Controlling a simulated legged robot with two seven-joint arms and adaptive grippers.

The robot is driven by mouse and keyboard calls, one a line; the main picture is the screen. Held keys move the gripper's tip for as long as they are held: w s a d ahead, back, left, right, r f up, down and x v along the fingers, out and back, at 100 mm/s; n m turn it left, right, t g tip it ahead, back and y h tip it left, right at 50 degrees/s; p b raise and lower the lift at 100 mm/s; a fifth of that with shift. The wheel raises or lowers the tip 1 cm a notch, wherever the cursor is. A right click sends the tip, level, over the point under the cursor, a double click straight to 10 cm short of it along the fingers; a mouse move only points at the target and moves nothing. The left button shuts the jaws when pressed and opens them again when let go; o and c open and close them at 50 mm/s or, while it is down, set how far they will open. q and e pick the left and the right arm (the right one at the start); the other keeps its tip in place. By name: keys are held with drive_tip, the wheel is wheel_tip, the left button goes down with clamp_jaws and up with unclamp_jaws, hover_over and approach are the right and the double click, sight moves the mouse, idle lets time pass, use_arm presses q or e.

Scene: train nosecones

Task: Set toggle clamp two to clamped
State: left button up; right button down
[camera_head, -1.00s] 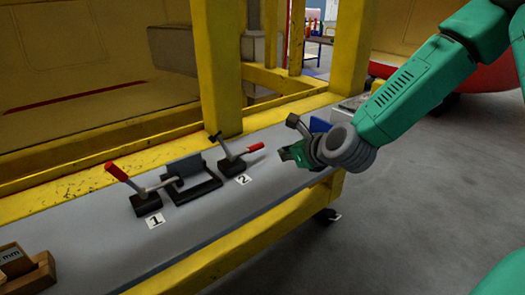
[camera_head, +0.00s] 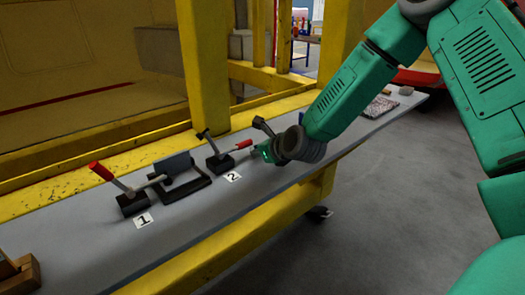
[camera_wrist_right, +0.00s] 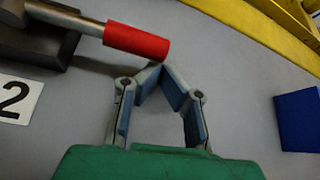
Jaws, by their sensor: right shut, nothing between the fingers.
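Toggle clamp two (camera_head: 219,160) stands on the grey bench behind its "2" label (camera_head: 233,177). Its red handle (camera_head: 243,144) lies low to the right, and its bar with a black tip sticks up to the left. My right gripper (camera_head: 259,151) is shut and empty, just off the handle's end. In the right wrist view the red handle (camera_wrist_right: 137,42) reaches in from the upper left, and its end is close to the gripper's fingertips (camera_wrist_right: 164,78). Whether they touch I cannot tell. My left gripper is not in view.
Toggle clamp one (camera_head: 131,203) stands to the left, its red handle raised and its bar reaching toward a black fixture (camera_head: 180,187). A yellow post (camera_head: 203,70) rises behind clamp two. A blue object (camera_wrist_right: 298,120) lies right of the gripper. The bench front is clear.

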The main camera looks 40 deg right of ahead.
drive_tip(key=shift+w, duration=0.15)
drive_tip(key=shift+r, duration=0.1)
idle(0.3)
drive_tip(key=shift+r, duration=0.25)
